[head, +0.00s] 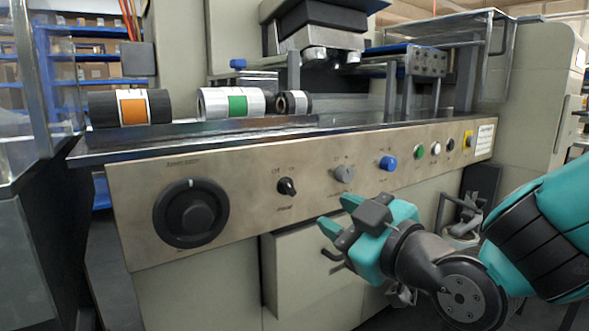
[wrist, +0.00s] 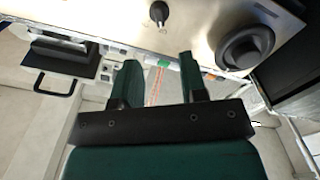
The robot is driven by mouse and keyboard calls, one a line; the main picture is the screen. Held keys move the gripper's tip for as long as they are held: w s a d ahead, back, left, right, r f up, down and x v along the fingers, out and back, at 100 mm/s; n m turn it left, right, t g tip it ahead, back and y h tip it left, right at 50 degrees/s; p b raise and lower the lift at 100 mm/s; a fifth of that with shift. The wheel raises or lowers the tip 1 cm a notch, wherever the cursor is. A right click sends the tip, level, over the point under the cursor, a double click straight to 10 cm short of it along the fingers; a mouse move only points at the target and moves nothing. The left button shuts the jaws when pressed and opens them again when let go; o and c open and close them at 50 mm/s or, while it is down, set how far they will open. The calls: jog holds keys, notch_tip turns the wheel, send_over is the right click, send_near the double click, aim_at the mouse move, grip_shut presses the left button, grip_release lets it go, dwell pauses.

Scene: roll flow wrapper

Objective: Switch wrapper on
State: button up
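The wrapper's control panel (head: 240,190) is a long metal strip under the machine bed. It carries a large black dial (head: 190,213), a small black rotary switch (head: 286,187) with faint markings above and below, and a grey knob (head: 344,174). In the wrist view the panel is along the top, with a small black knob (wrist: 159,12) and the large dial (wrist: 245,48). My gripper (head: 339,215) is in front of and below the panel, to the right of the small black switch and apart from it. Its two fingers (wrist: 158,72) are spread with nothing between them.
A blue button (head: 388,163), green button (head: 419,152), white button (head: 436,148), black control (head: 451,144) and yellow-backed control (head: 468,141) line the panel's right.

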aim_at(293, 191)
jog(key=x, duration=1)
jog(key=shift+w+a+f, duration=0.15)
jog(key=shift+w, duration=0.15)
jog(key=shift+w+a, duration=0.45)
jog(key=shift+w, duration=0.15)
jog(key=shift+c, duration=0.4)
grip_shut()
